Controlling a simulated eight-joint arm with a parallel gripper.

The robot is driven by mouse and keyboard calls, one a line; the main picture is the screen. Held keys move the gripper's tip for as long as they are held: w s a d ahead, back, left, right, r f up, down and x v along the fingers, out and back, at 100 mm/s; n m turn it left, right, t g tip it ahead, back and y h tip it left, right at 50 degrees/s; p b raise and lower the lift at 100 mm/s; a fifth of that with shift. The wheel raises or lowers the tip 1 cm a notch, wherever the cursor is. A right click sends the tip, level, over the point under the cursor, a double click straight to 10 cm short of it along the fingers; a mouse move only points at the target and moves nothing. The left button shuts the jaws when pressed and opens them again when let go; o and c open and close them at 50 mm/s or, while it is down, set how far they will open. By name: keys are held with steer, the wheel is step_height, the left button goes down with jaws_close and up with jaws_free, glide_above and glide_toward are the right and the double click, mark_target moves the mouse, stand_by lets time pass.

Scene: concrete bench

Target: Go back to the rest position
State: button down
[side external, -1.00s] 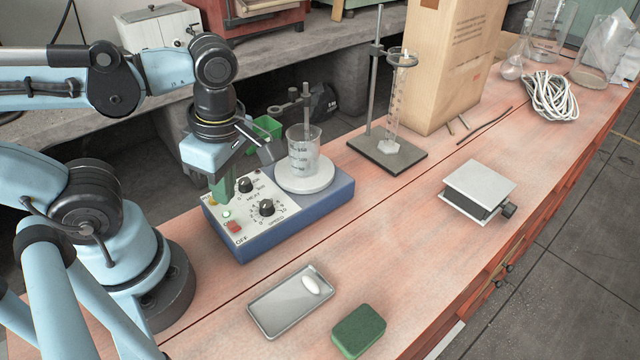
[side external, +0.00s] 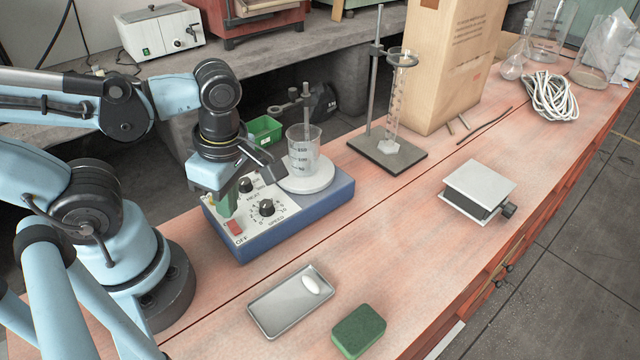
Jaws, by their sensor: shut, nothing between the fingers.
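My gripper (side external: 229,208) is shut and empty, pointing down over the left part of the blue hotplate stirrer's front panel (side external: 250,219). Its green fingertips are just behind the red switch (side external: 235,227) in the picture; I cannot tell whether they touch the panel. The fingers hide part of the panel, including the spot of the green lamp. Two black knobs show on the panel. A glass beaker (side external: 303,150) stands on the stirrer's round white plate (side external: 305,184), right of my gripper.
A metal tray (side external: 262,318) with a white stir bar (side external: 311,285) and a green sponge (side external: 358,331) lie in front. A ring stand (side external: 376,100) with a cylinder, a lab jack (side external: 479,187) and a cardboard box (side external: 455,65) stand to the right. The bench middle is clear.

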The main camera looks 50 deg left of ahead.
steer(key=shift+r, duration=2.85)
steer(key=d+r+m+y, duration=0.3)
steer(key=d+m, duration=0.3)
steer(key=d, duration=0.2)
steer(key=shift+r+t+y, duration=0.4)
steer(key=shift+r, duration=0.5)
steer(key=shift+a+f, duration=0.15)
steer(key=x, duration=1.3)
steer(key=shift+a+f, duration=0.15)
steer(key=shift+f, duration=0.15)
